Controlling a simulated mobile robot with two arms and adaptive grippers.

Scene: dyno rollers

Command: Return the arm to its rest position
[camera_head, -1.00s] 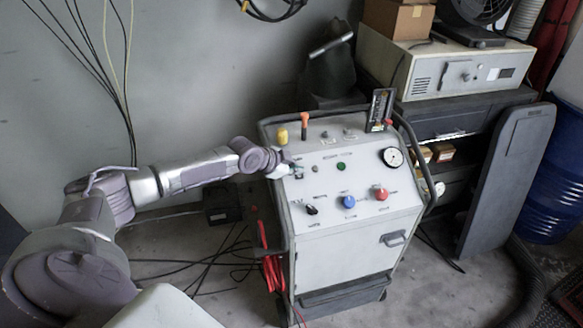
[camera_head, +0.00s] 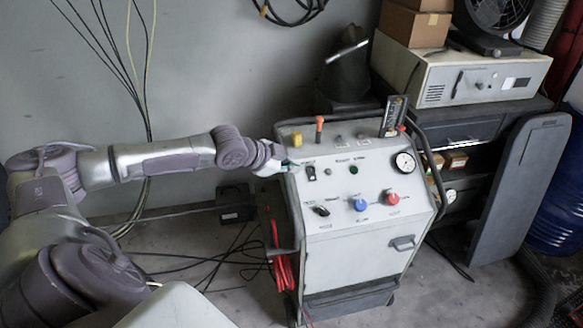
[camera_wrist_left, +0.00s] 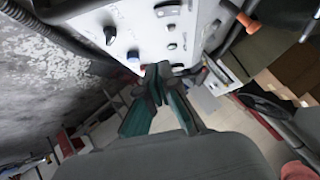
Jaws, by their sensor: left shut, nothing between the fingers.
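My left arm comes in from the left in the head view. Its gripper (camera_head: 287,168) is at the upper left edge of the grey control cart (camera_head: 345,262), beside a black switch (camera_head: 312,173). In the left wrist view the gripper's dark green-sided fingers (camera_wrist_left: 155,85) are together with nothing between them. The cart's panel (camera_wrist_left: 125,28) with its knobs lies beyond the fingertips. I cannot tell whether the fingertips touch the panel. My right gripper is not in view.
The panel bears a blue knob (camera_head: 361,204), a red knob (camera_head: 393,198) and a round gauge (camera_head: 405,162). Red cable (camera_head: 284,268) hangs on the cart's left side. Black cables lie on the floor (camera_head: 180,290). A dark upright board (camera_head: 515,190) stands at right.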

